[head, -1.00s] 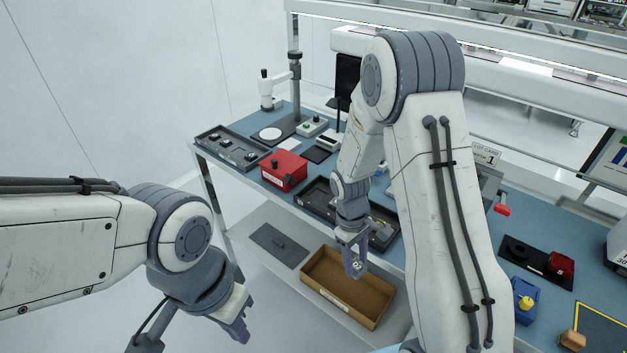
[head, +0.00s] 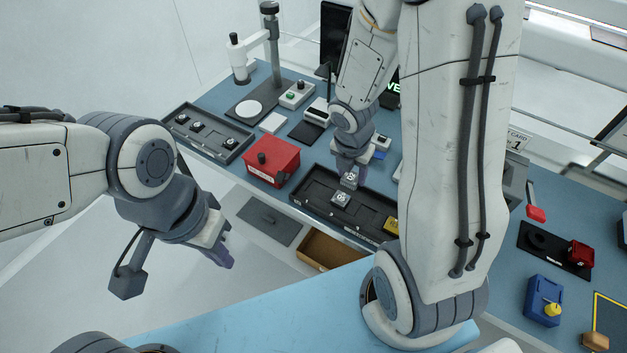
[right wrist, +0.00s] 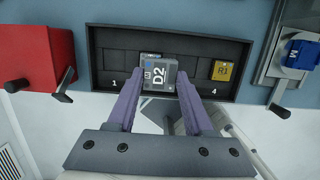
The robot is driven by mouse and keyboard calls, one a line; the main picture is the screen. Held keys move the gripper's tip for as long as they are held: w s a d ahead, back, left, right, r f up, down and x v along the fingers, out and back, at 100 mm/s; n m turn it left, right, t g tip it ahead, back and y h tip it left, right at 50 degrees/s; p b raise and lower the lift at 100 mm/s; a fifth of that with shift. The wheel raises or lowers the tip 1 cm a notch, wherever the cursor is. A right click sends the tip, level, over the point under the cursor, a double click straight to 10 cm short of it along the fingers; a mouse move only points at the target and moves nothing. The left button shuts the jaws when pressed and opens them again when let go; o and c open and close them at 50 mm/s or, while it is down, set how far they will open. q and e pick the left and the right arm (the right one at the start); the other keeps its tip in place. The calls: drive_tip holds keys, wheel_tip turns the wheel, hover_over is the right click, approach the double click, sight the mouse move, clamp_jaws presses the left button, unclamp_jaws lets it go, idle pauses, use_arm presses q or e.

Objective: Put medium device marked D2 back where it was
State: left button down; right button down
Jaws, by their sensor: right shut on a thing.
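The medium device marked D2 (right wrist: 157,76) is grey with a white label. My right gripper (right wrist: 154,88) is shut on it, one purple finger on each side. In the head view my right gripper (head: 350,172) holds the device above the black slotted tray (head: 312,193). In the right wrist view D2 is over the middle of the tray (right wrist: 115,35), between the marks 1 and 4, and hides part of it. Another small grey device (head: 341,199) shows just in front of the gripper. My left gripper (head: 226,258) hangs away from the bench; its opening is unclear.
A yellow device marked R1 (right wrist: 222,71) sits at the tray's right end, by mark 4. A red box (head: 272,162) stands left of the tray. A tray with several small devices (head: 208,133) is further left.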

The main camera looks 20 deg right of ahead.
hover_over(317, 189)
drive_tip(key=f, duration=0.5)
drive_tip(key=shift+s+a+f, duration=0.25)
drive_tip(key=shift+a+f, duration=0.05)
drive_tip(key=shift+f, duration=0.1)
drive_tip(key=shift+s+a+b+x, duration=0.15)
drive_tip(key=shift+b+x, duration=0.35)
drive_tip(key=shift+x, duration=0.5)
drive_tip(key=shift+s+a+b+x, duration=0.15)
drive_tip(key=shift+b+x, duration=0.35)
drive_tip(key=shift+x, duration=0.5)
drive_tip(key=shift+f, duration=0.15)
drive_tip(key=shift+f, duration=0.15)
drive_tip(key=c, duration=0.6)
unclamp_jaws()
